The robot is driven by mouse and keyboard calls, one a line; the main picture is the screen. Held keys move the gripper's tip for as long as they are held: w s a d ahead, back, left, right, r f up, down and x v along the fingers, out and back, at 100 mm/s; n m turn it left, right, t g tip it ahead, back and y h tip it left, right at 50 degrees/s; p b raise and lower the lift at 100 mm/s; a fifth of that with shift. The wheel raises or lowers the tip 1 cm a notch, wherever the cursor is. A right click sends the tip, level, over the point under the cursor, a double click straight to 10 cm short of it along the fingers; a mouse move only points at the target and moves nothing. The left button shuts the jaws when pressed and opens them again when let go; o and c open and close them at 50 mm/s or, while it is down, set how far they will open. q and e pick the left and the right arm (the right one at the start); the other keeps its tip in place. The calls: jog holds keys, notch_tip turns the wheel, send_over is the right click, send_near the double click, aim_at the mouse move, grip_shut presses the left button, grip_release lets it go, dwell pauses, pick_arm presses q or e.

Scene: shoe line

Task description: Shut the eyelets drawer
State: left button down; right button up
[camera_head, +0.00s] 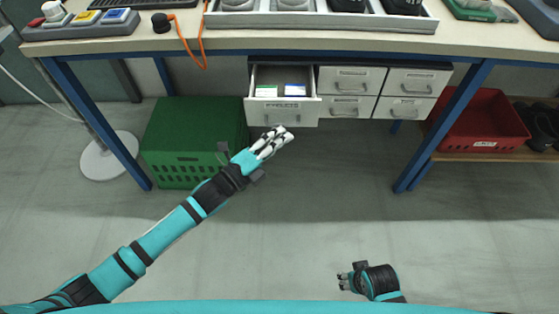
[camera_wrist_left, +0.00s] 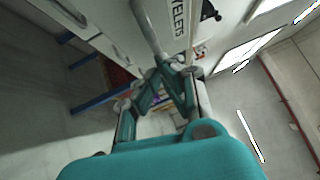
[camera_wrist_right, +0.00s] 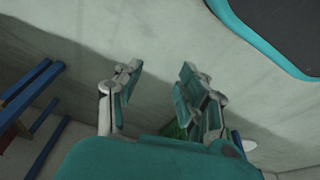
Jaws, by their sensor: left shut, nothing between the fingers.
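The eyelets drawer (camera_head: 283,105) is the upper left drawer of the white unit under the bench. It stands pulled out, and small boxes (camera_head: 294,89) show inside it. Its labelled front and handle also show in the left wrist view (camera_wrist_left: 178,22). My left gripper (camera_head: 287,136) is shut and empty, just in front of and below the drawer front. Whether its fingertips touch the drawer I cannot tell. My right gripper (camera_head: 343,281) is low at the front, far from the drawer. In the right wrist view its fingers (camera_wrist_right: 160,85) are apart with nothing between them.
The other drawers (camera_head: 351,80) beside and below look shut. A green crate (camera_head: 195,150) stands under the bench left of the unit, close to my left forearm. A red bin (camera_head: 484,125) sits on a low shelf at right. Blue bench legs (camera_head: 440,130) flank the clear floor.

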aim_at(283, 120)
pick_arm(q)
jog(key=w+b, duration=0.1)
jog(key=w, duration=0.2)
jog(key=w+b, duration=0.1)
jog(key=w, duration=0.2)
jog(key=shift+f, duration=0.2)
jog(key=w+b, duration=0.2)
jog(key=w, duration=0.2)
jog(key=shift+w+r+b, duration=0.1)
jog(key=shift+w+b, duration=0.4)
jog(key=shift+w, duration=0.95)
jog(key=shift+w+r, duration=0.1)
jog(key=shift+r, duration=0.05)
pick_arm(e)
notch_tip(283, 120, up, 14)
jog(key=t, duration=0.1)
jog(key=shift+s+d+f, duration=0.2)
jog(key=shift+s+f, duration=0.05)
jog(key=shift+s, duration=0.2)
pick_arm(q)
jog(key=shift+w+a, duration=0.1)
